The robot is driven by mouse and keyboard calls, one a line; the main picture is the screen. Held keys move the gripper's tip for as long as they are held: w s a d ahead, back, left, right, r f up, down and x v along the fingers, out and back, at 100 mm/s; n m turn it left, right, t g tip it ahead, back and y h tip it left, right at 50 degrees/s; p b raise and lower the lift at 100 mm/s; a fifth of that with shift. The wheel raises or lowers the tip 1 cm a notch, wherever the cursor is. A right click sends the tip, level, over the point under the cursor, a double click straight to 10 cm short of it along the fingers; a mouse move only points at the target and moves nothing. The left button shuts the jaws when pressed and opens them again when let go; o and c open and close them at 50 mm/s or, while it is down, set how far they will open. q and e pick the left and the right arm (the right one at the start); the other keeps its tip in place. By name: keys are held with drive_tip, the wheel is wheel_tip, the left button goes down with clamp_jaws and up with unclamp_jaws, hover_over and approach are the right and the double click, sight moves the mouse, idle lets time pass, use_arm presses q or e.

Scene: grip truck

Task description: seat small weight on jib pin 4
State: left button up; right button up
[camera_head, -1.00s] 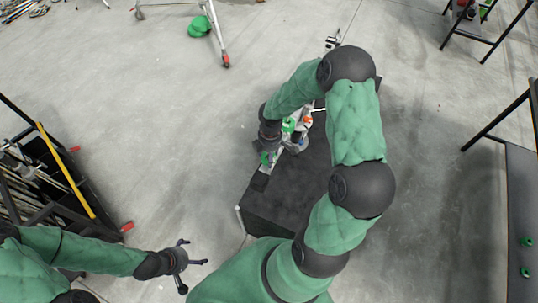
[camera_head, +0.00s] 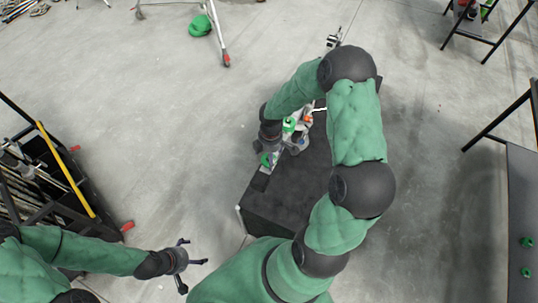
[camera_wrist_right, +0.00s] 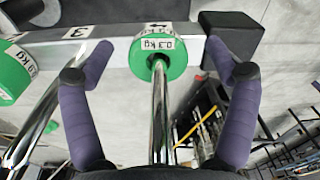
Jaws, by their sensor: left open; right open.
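A small green weight (camera_wrist_right: 174,65) labelled 0.3 kg sits around a shiny jib pin (camera_wrist_right: 159,115) in the right wrist view. It is at the far end of the pin, against the pale jib beam (camera_wrist_right: 115,36), next to the mark 4. My right gripper (camera_wrist_right: 158,48) is open, one purple finger on each side of the weight, with gaps showing. In the head view my right arm hides most of that gripper; a green piece (camera_head: 266,160) shows beside it. My left gripper (camera_head: 193,264) is open and empty over the floor.
A larger green weight (camera_wrist_right: 12,75) sits at the left, near the mark 3, with another shiny pin (camera_wrist_right: 38,118). A black block (camera_wrist_right: 232,37) caps the beam's end. The dark platform (camera_head: 290,195) lies below my right arm. A black rack (camera_head: 45,165) stands at the left.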

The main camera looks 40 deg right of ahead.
drive_tip(key=r, duration=1.1)
drive_tip(key=shift+w+d, duration=0.15)
drive_tip(key=shift+d, duration=0.15)
drive_tip(key=shift+r, duration=0.55)
drive_tip(key=shift+f, duration=0.1)
